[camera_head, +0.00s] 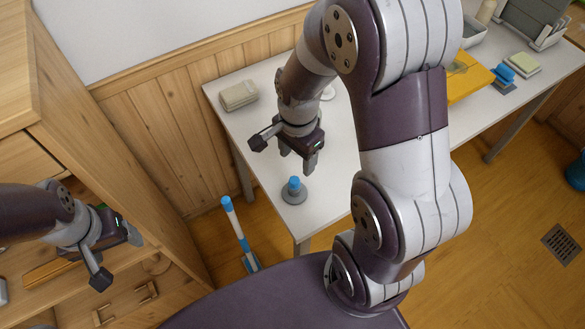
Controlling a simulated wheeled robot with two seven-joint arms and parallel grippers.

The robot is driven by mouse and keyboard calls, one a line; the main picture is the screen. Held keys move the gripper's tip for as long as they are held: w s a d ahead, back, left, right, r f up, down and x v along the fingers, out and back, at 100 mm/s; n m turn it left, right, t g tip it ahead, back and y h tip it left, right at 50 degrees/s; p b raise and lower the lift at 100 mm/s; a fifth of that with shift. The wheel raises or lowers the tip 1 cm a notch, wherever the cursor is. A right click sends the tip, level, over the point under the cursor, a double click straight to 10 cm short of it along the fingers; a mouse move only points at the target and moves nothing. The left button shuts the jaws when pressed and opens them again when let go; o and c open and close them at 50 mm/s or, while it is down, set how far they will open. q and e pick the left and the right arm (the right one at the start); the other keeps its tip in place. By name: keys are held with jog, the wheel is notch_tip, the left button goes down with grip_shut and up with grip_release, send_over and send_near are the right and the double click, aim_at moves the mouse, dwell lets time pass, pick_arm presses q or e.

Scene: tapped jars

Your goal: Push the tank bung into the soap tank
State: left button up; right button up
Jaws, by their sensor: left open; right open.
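A small grey disc with a blue knob, which looks like the tank bung (294,189), stands upright near the front corner of the white table. My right gripper (297,160) points down just above and behind it, with its fingers apart and nothing between them. A gap seems to show between the fingertips and the blue knob. My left gripper (122,222) is open and empty at the left, in front of the wooden cabinet. I cannot make out a soap tank for certain; my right arm hides much of the table.
The white table (225,118) holds a beige box (238,95) at the back left. Beyond my arm are a yellow object (468,82), a blue-and-grey item (504,76) and a grey tray (472,34). A blue-handled tool (238,232) stands by the cabinet (110,150).

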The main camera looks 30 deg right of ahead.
aim_at(294, 180)
jog(key=f, duration=0.3)
jog(key=a+f, duration=0.1)
jog(key=f, duration=0.2)
jog(key=shift+a+f, duration=0.1)
jog(key=shift+f, duration=0.1)
jog(key=shift+d+f+b, duration=0.15)
jog(key=shift+f+b, duration=0.05)
jog(key=shift+f, duration=0.55)
jog(key=shift+d+f+b, duration=0.15)
jog(key=shift+f, duration=0.55)
pick_arm(q)
jog(key=shift+a+f, duration=0.4)
jog(key=shift+f, duration=0.1)
pick_arm(e)
jog(key=shift+a, duration=0.1)
grip_shut()
pick_arm(q)
jog(key=shift+r+p, duration=0.4)
jog(key=shift+p, duration=0.05)
pick_arm(e)
jog(key=shift+r, duration=0.45)
pick_arm(q)
jog(key=shift+r+p, duration=0.9)
jog(key=shift+r, duration=0.05)
pick_arm(e)
jog(key=shift+r, duration=0.9)
pick_arm(q)
jog(key=shift+r, duration=0.1)
pick_arm(e)
jog(key=shift+r, duration=0.1)
